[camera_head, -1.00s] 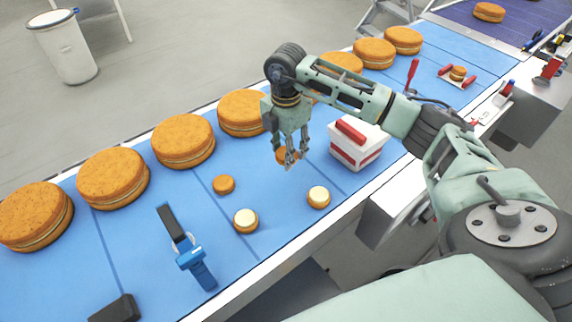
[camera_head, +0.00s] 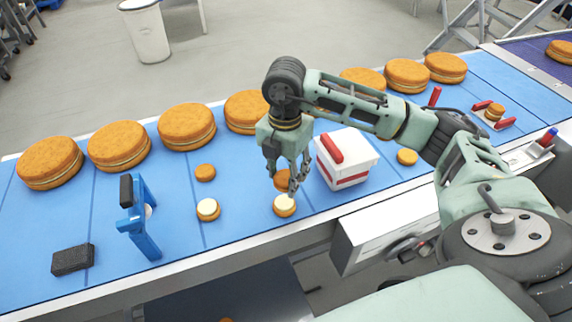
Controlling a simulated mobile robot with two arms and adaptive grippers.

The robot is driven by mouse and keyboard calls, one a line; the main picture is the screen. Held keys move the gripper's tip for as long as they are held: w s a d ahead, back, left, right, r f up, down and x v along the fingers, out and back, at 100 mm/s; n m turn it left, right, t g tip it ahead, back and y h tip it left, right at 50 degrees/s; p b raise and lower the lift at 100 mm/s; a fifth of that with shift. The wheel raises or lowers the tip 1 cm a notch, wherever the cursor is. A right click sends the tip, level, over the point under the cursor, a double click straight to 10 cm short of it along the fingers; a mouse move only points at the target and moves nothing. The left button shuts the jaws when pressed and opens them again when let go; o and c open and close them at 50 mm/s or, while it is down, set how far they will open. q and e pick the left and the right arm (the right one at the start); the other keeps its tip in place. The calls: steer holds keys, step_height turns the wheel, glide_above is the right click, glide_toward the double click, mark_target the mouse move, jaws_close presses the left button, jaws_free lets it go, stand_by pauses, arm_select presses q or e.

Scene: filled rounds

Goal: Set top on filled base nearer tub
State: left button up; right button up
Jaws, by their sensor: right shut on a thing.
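My right gripper (camera_head: 292,186) is shut on a small orange-brown top (camera_head: 281,179), partly hidden by the fingers. The top is held just above and slightly behind a filled base (camera_head: 284,206) with cream on it, which stands close to the tub. They look apart, though the height of the gap is hard to tell. The tub (camera_head: 345,160) is white with a red stripe and a red handle on its lid, just right of the gripper. A second filled base (camera_head: 207,209) is farther left. My left gripper is not in view.
A loose small round (camera_head: 205,172) lies behind the second base. Another small round (camera_head: 407,157) is right of the tub. Large rounds (camera_head: 187,126) line the belt's far side.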

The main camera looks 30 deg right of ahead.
mark_target(283, 202)
steer(key=shift+s+a, duration=0.1)
steer(key=shift+w+a+f+b, duration=0.25)
steer(key=shift+a+f+b, duration=0.1)
steer(key=shift+f, duration=0.55)
steer(key=shift+d+f+b, duration=0.1)
steer(key=shift+f+b, duration=0.3)
steer(key=shift+b, duration=0.05)
step_height(283, 202, down, 3)
steer(key=shift+s+r+b, duration=0.1)
steer(key=shift+b, duration=0.9)
steer(key=shift+f, duration=0.35)
arm_select(q)
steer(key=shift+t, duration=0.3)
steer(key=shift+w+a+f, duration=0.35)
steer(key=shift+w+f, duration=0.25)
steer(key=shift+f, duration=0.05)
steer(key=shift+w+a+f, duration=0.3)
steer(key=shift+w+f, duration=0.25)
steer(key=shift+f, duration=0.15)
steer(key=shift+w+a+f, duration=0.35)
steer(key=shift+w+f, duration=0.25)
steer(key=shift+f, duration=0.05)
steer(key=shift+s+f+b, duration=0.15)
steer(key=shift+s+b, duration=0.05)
steer(key=shift+b, duration=0.2)
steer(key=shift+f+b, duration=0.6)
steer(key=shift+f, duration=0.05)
arm_select(e)
steer(key=shift+f, duration=0.8)
